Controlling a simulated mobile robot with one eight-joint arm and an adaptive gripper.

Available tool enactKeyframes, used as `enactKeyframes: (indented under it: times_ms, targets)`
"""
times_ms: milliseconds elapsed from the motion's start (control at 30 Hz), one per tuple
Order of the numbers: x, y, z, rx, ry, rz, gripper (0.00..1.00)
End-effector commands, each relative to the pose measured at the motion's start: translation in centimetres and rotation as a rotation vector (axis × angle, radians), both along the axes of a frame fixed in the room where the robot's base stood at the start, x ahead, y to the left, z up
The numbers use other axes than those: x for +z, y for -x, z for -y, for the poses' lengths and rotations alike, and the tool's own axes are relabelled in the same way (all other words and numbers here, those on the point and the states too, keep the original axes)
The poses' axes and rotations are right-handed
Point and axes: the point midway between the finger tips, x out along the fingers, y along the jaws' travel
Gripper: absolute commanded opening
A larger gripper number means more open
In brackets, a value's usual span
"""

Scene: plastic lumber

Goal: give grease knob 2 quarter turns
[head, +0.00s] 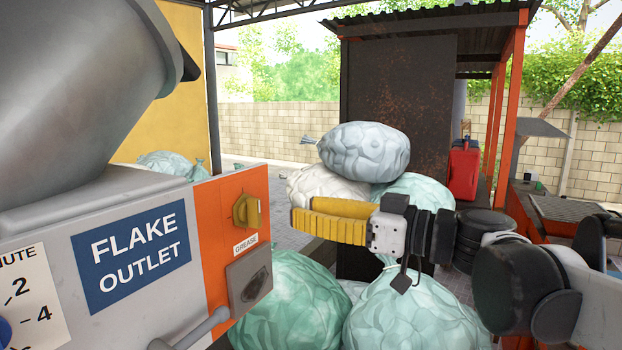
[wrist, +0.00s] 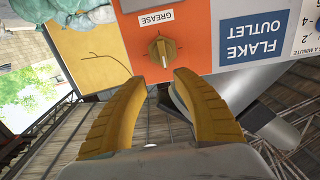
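The grease knob (head: 245,211) is a yellow knob on the orange end panel of the grey machine, above a white GREASE label (head: 246,243). In the wrist view the knob (wrist: 161,49) shows beyond my fingertips, upside down with its label (wrist: 156,17) above it. My gripper (head: 300,216) has yellow ribbed fingers and points left at the panel, a short way to the right of the knob. In the wrist view my gripper (wrist: 160,80) is open, its fingers apart with nothing between them. The fingers do not touch the knob.
A FLAKE OUTLET sign (head: 131,255) and a dial plate (head: 30,300) are on the machine's front. A grey handle (head: 195,330) sticks out below the knob. Filled bags (head: 365,150) are stacked behind my gripper, with more bags (head: 410,312) beneath it.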

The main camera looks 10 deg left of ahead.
Motion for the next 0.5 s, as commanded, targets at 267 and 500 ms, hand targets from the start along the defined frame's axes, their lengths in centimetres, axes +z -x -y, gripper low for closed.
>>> enactKeyframes:
  times_ms: [267, 500]
  targets:
    - [0.2, -1.4, -3.6, 0.005, -0.003, 0.004, 0.34]
    - [0.2, -3.2, -7.9, 0.003, -0.002, 0.003, 0.34]
